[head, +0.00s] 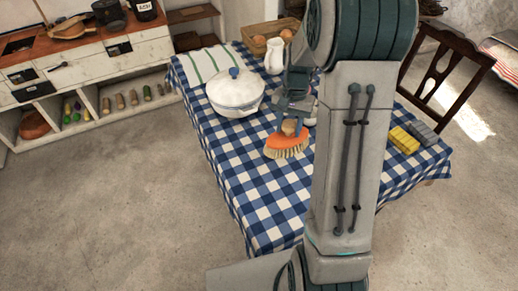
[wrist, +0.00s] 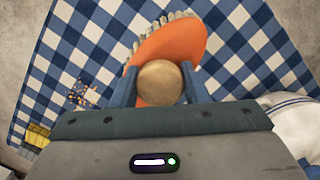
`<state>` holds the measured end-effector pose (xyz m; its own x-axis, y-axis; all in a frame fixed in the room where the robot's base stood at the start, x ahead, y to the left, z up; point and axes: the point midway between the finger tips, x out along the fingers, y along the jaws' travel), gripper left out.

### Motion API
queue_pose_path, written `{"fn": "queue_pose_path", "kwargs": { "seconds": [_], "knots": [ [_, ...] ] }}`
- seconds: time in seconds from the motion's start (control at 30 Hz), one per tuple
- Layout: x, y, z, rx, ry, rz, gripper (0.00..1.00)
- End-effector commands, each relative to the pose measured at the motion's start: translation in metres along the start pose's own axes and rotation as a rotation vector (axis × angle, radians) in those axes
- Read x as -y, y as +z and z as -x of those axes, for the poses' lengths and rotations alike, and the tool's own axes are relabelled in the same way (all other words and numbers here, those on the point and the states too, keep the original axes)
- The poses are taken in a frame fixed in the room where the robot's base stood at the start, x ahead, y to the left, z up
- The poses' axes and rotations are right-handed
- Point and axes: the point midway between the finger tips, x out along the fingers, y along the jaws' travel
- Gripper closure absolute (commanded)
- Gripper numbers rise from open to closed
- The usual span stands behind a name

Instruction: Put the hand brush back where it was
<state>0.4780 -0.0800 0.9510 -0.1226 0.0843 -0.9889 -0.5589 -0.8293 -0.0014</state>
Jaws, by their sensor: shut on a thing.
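The hand brush (head: 287,142) has an orange body, pale bristles and a round wooden knob. It is at the table's left-middle part in the head view, bristles down. I cannot tell whether the bristles touch the cloth. My gripper (head: 290,120) is above it, fingers pointing down, shut on the knob. In the wrist view the brush (wrist: 185,45) shows beyond the fingers, with the wooden knob (wrist: 159,83) between the two fingers of my gripper (wrist: 160,88).
The table has a blue checked cloth (head: 262,211). A white lidded pot (head: 235,93) stands close left of the brush. A white jug (head: 274,56) and a basket (head: 262,38) stand behind. Yellow (head: 403,139) and grey (head: 423,134) blocks lie right. The front left cloth is clear.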

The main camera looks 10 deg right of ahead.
Motion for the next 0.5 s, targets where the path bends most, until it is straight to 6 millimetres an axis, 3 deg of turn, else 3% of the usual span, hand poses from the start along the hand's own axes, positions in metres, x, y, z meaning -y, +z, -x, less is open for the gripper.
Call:
{"fn": "queue_pose_path", "kwargs": {
  "seconds": [0.1, 0.3, 0.5],
  "knots": [
    [0.03, 0.002, -0.017, 0.005, 0.003, 0.007, 0.81],
    [0.07, 0.003, -0.042, 0.003, 0.002, 0.006, 0.81],
    [0.088, 0.002, -0.054, 0.001, 0.001, 0.003, 0.81]
  ]
}}
